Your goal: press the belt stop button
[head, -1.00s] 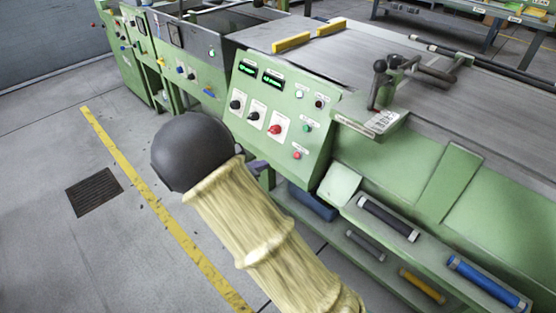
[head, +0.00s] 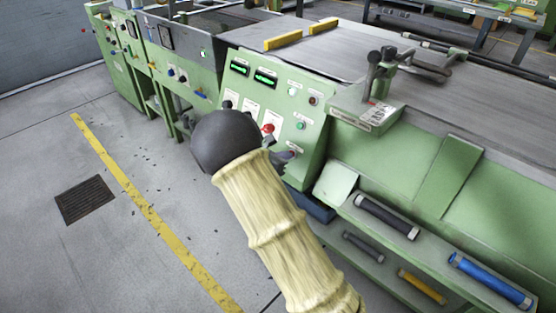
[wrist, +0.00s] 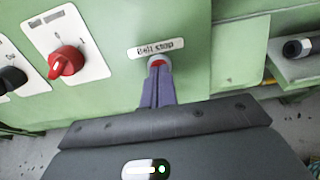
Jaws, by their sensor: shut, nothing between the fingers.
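The belt stop button (wrist: 157,61) is a small red button in a pale ring, under a "Belt stop" label, on the sloping green control panel (head: 312,128). In the wrist view its red top shows just beyond my fingertips, and its lower part is hidden by them. My gripper (wrist: 158,72) is shut and empty, its two purple-grey fingers together and pointing at the button. In the head view my gripper (head: 288,157) is at the panel's lower right and covers the button. Whether the tips touch it I cannot tell.
A red rotary knob (wrist: 67,62) on a white plate is left of the button, with a black knob (wrist: 12,80) further left. A green button (head: 300,126) sits above. Rollers, one blue (head: 489,280), lie on the lower shelf at right.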

